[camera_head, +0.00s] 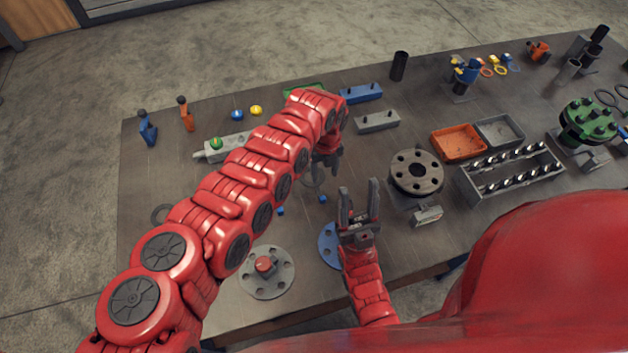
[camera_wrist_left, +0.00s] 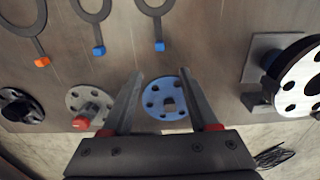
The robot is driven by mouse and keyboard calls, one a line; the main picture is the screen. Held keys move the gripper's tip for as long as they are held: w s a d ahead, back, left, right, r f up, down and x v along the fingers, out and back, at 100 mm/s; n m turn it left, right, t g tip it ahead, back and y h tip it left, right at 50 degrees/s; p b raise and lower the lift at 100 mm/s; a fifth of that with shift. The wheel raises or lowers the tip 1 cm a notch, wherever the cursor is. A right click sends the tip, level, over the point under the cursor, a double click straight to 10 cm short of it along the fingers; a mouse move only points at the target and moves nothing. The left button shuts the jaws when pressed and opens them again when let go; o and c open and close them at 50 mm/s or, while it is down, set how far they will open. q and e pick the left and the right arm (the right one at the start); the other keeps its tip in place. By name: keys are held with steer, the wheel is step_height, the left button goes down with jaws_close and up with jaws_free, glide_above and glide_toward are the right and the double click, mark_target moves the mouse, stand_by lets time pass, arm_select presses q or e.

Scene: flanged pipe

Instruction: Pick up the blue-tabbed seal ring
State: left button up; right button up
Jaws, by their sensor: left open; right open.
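Two rings with blue tabs lie flat on the table in the left wrist view: one in the middle (camera_wrist_left: 156,10) and one left of it (camera_wrist_left: 95,12). Their blue tabs also show in the head view, one tab (camera_head: 322,198) just below my left gripper (camera_head: 318,165), the other (camera_head: 280,211) beside my left arm. Most of the rings is hidden by the arm there. In the left wrist view my left gripper (camera_wrist_left: 157,76) is open with nothing between its fingers. My right gripper (camera_head: 359,190) is open and empty, fingers pointing up the picture.
An orange-tabbed ring (camera_wrist_left: 24,12) lies further left. A blue flange disc (camera_head: 329,245) and a grey flange with a red knob (camera_head: 266,270) lie near the front edge. A dark flange (camera_head: 416,170) and a bolt rack (camera_head: 512,172) stand to the right. Free table lies at far left.

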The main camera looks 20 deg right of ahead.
arm_select(q)
steer(key=b, duration=0.5)
glide_above(323, 198)
step_height(323, 198, down, 9)
steer(key=shift+f, duration=0.1)
steer(key=shift+s+f+b, duration=0.1)
steer(key=shift+f+b, duration=0.05)
steer(key=shift+b, duration=0.15)
step_height(323, 198, down, 5)
steer(key=b, duration=0.4)
steer(key=shift+a+r, duration=0.1)
steer(key=shift+r, duration=0.1)
jaws_close()
